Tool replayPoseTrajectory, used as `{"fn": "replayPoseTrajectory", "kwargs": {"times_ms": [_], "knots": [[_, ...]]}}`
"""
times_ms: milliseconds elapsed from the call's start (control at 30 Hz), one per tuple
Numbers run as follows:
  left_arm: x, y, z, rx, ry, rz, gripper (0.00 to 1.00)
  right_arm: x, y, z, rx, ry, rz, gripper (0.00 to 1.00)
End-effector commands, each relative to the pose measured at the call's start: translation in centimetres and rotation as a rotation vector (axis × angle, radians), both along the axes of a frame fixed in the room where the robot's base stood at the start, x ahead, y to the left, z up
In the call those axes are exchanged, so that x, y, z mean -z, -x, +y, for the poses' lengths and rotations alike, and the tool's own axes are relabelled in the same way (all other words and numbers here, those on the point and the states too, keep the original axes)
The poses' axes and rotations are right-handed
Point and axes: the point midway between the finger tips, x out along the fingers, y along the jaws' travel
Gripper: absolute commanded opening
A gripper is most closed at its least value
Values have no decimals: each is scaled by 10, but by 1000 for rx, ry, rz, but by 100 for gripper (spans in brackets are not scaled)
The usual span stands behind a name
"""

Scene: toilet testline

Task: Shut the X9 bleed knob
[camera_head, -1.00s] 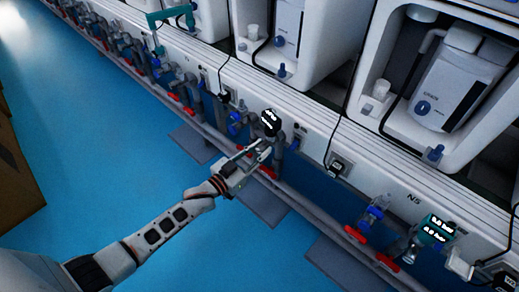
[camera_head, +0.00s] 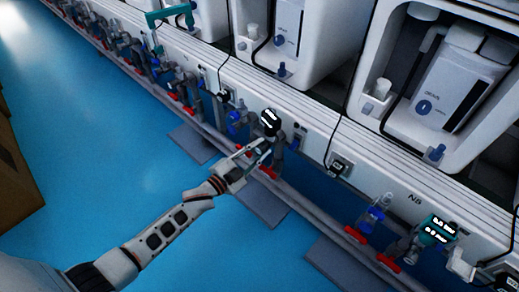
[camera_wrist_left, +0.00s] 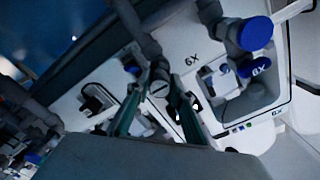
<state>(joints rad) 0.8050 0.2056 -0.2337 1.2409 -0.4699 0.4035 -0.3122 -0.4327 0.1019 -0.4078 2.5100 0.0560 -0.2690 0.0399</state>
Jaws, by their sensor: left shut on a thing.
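My left gripper (camera_head: 262,152) reaches in from the lower left to the pipework below the machine row, just under a black round gauge (camera_head: 270,122). In the left wrist view its two fingers (camera_wrist_left: 160,100) close around a small grey knob with a slotted round face (camera_wrist_left: 159,88), on a dark pipe fitting. I take this to be the bleed knob; its sides are partly hidden by the fingers. My right gripper is not in view.
A blue round knob (camera_wrist_left: 255,33) and a smaller blue one are near the fingers in the wrist view. Blue valves (camera_head: 235,118) and red handles (camera_head: 268,172) line the pipe run. A grey floor plate (camera_head: 262,205) lies below. The blue floor (camera_head: 110,180) at left is clear.

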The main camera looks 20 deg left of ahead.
Motion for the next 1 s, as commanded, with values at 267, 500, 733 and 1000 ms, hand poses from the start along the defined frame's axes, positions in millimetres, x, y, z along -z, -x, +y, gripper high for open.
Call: {"fn": "replayPoseTrajectory", "kwargs": {"times_ms": [267, 500, 733, 1000], "knots": [[1, 1, 0, 0, -23, -7, 0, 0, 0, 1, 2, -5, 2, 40], [1, 1, 0, 0, -23, -7, 0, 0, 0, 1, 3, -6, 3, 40], [1, 0, 0, 0, -22, -7, 39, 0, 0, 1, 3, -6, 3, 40], [1, 3, 1, 0, -22, -7, 39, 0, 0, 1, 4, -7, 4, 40]]}}
